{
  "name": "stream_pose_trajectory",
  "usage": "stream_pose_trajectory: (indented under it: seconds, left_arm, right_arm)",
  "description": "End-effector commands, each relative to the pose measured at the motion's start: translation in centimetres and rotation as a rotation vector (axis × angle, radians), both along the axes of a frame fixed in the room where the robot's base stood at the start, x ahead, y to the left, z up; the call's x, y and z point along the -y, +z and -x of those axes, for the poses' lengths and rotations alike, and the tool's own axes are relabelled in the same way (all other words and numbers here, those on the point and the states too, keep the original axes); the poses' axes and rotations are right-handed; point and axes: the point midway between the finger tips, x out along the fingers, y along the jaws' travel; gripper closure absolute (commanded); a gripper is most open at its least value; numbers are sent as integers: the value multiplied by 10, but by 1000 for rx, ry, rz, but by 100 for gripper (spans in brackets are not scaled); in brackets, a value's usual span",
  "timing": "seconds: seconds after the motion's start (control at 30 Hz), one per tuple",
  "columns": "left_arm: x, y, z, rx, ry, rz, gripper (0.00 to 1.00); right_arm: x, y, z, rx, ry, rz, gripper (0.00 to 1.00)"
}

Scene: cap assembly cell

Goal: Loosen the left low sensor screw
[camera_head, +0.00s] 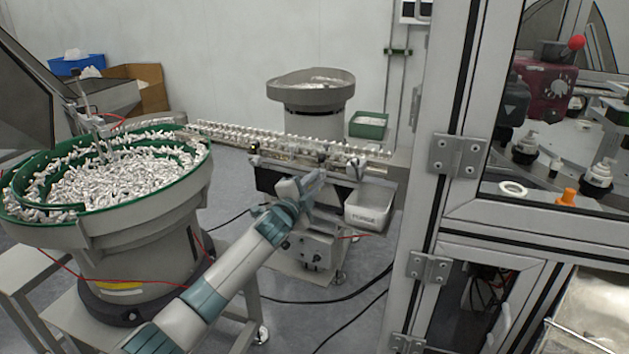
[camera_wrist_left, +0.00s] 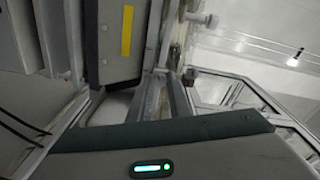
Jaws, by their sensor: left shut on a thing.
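My left gripper (camera_head: 317,178) reaches up to the front of the feed rail (camera_head: 285,139), just below its row of white parts. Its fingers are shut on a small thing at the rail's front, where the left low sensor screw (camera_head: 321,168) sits. The screw is tiny and mostly hidden by the fingertips. The contact itself is not clear there. My right gripper is in neither view.
A vibratory bowl (camera_head: 165,212) full of white parts stands at the left. A white bin (camera_head: 370,210) hangs under the rail's right end. A grey hopper (camera_head: 311,95) stands behind. The machine frame (camera_head: 447,190) closes off the right. Cables cross the floor.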

Motion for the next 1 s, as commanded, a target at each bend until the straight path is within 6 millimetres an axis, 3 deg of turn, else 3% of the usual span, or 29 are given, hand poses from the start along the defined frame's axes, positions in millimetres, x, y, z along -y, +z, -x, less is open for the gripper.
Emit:
stream_pose_trajectory:
  seconds: [0.6, 0.63, 0.7, 1.0]
  left_arm:
    - [0, -2, 0, -29, 0, 59, 100]
    - [0, -2, 0, -29, 0, 59, 81]
    - [0, -2, 0, -29, 0, 59, 64]
    - [0, -1, 0, -27, 0, 59, 64]
  right_arm:
    - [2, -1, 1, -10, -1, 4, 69]
    - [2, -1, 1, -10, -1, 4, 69]
    - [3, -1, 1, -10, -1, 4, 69]
    - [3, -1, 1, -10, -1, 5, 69]
